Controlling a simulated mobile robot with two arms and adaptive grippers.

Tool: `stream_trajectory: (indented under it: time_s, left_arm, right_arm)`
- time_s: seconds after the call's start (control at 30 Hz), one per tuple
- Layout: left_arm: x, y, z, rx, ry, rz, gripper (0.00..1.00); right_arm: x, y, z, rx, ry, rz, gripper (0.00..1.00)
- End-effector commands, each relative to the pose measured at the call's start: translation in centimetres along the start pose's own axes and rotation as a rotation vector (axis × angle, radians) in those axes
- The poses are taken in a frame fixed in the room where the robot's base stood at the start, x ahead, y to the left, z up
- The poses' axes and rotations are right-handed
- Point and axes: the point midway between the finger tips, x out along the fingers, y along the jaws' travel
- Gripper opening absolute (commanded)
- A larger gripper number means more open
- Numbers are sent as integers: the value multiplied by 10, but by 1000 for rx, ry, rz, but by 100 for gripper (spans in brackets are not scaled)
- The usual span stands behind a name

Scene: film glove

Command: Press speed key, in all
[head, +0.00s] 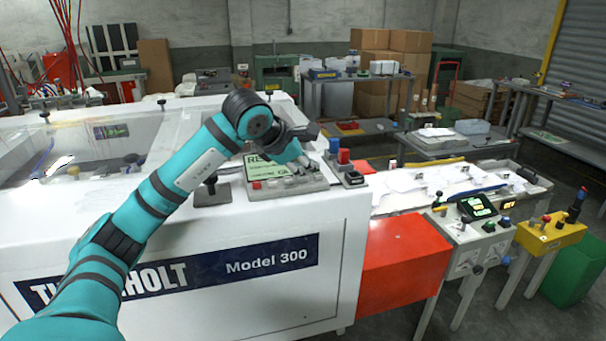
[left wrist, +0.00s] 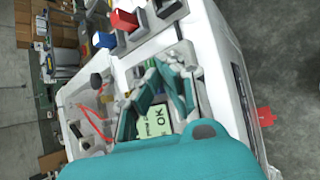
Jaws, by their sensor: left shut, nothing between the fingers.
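A grey control panel (head: 290,186) with a lit green screen (head: 262,165) sits on top of the white machine. A row of small keys and a red button (head: 257,185) run along its front edge. I cannot read which key is the speed key. My left gripper (head: 302,160) is shut and empty over the panel's right part, hiding some of the screen. I cannot tell whether it touches a key. In the left wrist view the green screen (left wrist: 157,122) reads "OK", and the gripper's fingers (left wrist: 168,72) reach across the panel. My right gripper is not in view.
A blue and a red button block (head: 343,158) stand right of the panel. A black knob (head: 211,185) stands to its left. The white machine (head: 345,220) has a paper-covered bed (head: 405,183) on the right, and a yellow control box (head: 550,235) stands further right.

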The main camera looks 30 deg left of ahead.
Motion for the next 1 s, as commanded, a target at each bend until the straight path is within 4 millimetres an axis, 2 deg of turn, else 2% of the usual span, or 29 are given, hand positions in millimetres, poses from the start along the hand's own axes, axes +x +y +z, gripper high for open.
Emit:
stream_trajectory:
  time_s: [0.1,0.57,1.0]
  left_arm:
    - [-6,5,4,0,0,1,0]
    - [-10,8,7,-1,-1,1,0]
    - [-40,30,29,-1,-2,2,0]
  right_arm:
    - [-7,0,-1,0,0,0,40]
    - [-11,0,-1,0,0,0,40]
    - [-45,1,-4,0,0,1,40]
